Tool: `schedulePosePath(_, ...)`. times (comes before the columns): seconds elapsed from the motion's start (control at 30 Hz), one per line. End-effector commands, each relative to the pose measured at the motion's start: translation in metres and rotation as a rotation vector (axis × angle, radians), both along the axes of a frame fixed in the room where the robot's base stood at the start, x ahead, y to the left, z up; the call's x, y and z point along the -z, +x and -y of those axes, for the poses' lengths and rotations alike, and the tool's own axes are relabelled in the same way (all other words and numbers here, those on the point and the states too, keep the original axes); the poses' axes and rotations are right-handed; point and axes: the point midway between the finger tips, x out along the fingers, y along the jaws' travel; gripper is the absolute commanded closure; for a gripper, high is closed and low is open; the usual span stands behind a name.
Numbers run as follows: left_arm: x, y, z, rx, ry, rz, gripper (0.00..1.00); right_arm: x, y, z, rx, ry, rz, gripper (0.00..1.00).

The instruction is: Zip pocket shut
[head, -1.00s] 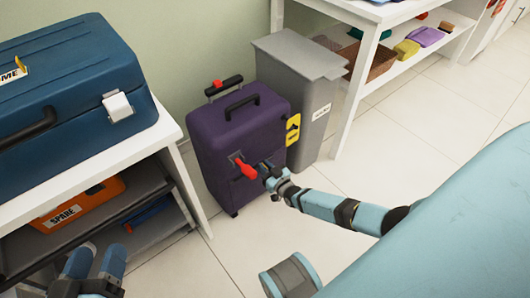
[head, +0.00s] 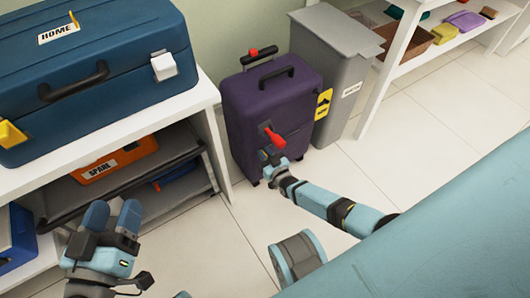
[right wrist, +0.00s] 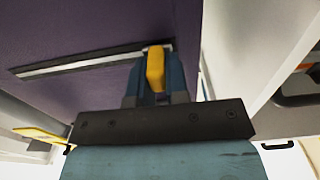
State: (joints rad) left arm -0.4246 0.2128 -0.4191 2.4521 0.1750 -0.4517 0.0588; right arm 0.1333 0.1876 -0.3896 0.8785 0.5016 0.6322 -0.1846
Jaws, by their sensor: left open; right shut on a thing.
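The purple suitcase (head: 265,105) stands upright on the floor. Its front pocket has a straight zip track (right wrist: 75,65), seen in the right wrist view. My right gripper (head: 271,163) is at the lower left of the suitcase front. In the right wrist view it is shut on a yellow zip pull (right wrist: 155,68), which sits by the right end of the visible track. In the head view the gripper hides the pull. My left gripper (head: 110,216) is open and empty in front of the shelf unit, away from the suitcase.
A red handle (head: 274,137) juts from the suitcase front just above my right gripper. A grey bin (head: 332,60) stands to the right. A white shelf unit (head: 215,140) with a blue case (head: 90,70) and an orange case (head: 118,160) is close on the left. The floor in front is clear.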

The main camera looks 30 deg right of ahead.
Motion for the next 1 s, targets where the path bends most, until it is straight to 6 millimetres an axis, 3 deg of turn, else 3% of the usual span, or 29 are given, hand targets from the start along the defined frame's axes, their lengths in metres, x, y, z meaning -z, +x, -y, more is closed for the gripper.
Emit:
schedulePosePath(0.37,0.0009,-0.0002,-0.0009,0.004,0.010,0.001,0.41,0.0008,-0.0016,-0.0069,-0.007,0.003,-0.001,1.00)
schedulePosePath(0.4,0.0008,-0.0002,-0.0007,0.004,0.010,0.001,0.41,0.0008,-0.0017,-0.0072,-0.008,0.003,-0.001,0.76)
schedulePosePath(0.5,0.0006,-0.0003,-0.0004,0.004,0.008,0.001,0.41,0.0008,-0.0015,-0.0066,-0.007,0.003,-0.001,0.60)
schedulePosePath(1.0,-0.0038,0.0009,0.0011,-0.002,-0.006,0.004,0.41,0.0001,-0.0035,-0.0027,-0.004,0.002,-0.001,0.60)
